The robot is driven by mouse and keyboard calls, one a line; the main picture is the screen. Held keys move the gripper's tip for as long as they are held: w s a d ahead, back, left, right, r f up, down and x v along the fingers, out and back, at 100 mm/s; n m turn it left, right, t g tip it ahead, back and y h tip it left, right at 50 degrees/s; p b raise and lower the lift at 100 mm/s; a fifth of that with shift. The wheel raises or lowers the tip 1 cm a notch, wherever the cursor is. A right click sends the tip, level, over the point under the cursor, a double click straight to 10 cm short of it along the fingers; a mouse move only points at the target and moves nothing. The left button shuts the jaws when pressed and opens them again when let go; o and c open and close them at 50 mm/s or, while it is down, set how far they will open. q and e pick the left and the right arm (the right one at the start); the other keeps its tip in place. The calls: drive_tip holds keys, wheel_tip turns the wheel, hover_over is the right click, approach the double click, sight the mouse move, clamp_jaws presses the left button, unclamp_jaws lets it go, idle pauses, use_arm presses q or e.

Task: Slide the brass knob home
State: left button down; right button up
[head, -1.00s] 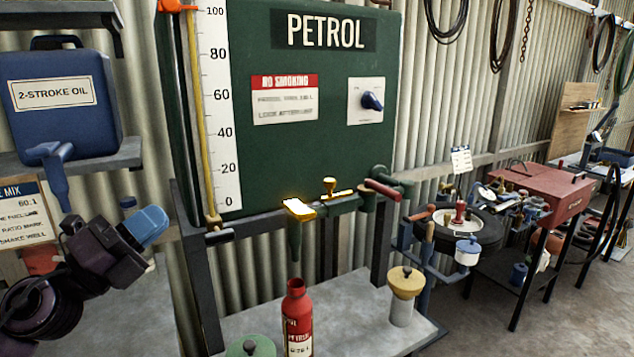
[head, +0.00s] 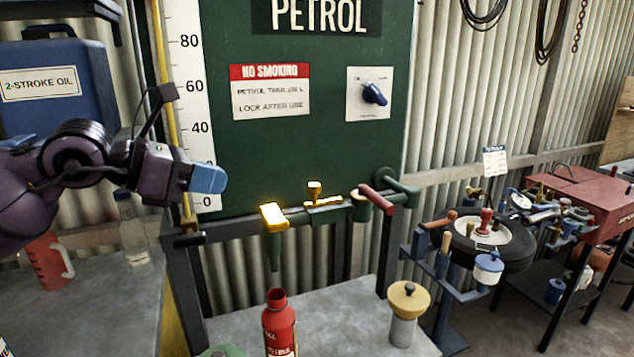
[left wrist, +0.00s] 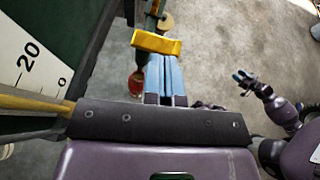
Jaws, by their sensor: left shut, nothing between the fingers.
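The brass knob (head: 314,188) stands upright on a short brass slide plate (head: 325,201), fixed to the green pipe under the petrol tank. My left gripper (head: 208,179) is shut and empty, in front of the tank's lower left, left of the knob and apart from it. A bright yellow lever pad (head: 273,216) sits between them on the pipe. In the left wrist view my shut blue fingers (left wrist: 165,78) point toward the yellow pad (left wrist: 157,42); I cannot make out the knob there. My right gripper (left wrist: 245,80) shows small at the right; its jaws are unclear.
The pipe's spout hangs above an open red bottle (head: 279,325) on the grey bench. A yellow-topped jar (head: 408,300) stands to its right. A red-handled lever (head: 376,199) lies right of the knob. A gauge board (head: 196,120) is behind my left gripper.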

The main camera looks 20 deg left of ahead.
use_arm(q)
drive_tip(key=shift+w+d+r, duration=0.1)
drive_tip(key=shift+w, duration=0.3)
use_arm(e)
drive_tip(key=shift+d+f, duration=0.1)
drive_tip(key=shift+d, duration=0.2)
use_arm(q)
drive_tip(key=shift+s, duration=0.1)
use_arm(e)
drive_tip(key=shift+s+f, duration=0.1)
drive_tip(key=shift+s, duration=0.15)
use_arm(q)
drive_tip(key=b, duration=0.1)
approach(308, 190)
drive_tip(key=shift+w+d+f, duration=0.8)
drive_tip(key=shift+w+f, duration=0.1)
drive_tip(key=shift+f, duration=0.1)
drive_tip(key=shift+w+d+f, duration=0.15)
drive_tip(key=shift+w+d, duration=0.45)
drive_tip(key=shift+w, duration=0.3)
drive_tip(key=shift+x, duration=1.05)
use_arm(e)
drive_tip(key=shift+w+a+f, duration=0.1)
drive_tip(key=shift+w+f, duration=0.15)
drive_tip(key=shift+w, duration=0.2)
use_arm(q)
drive_tip(key=shift+w, duration=0.1)
use_arm(e)
drive_tip(key=shift+s, duration=0.15)
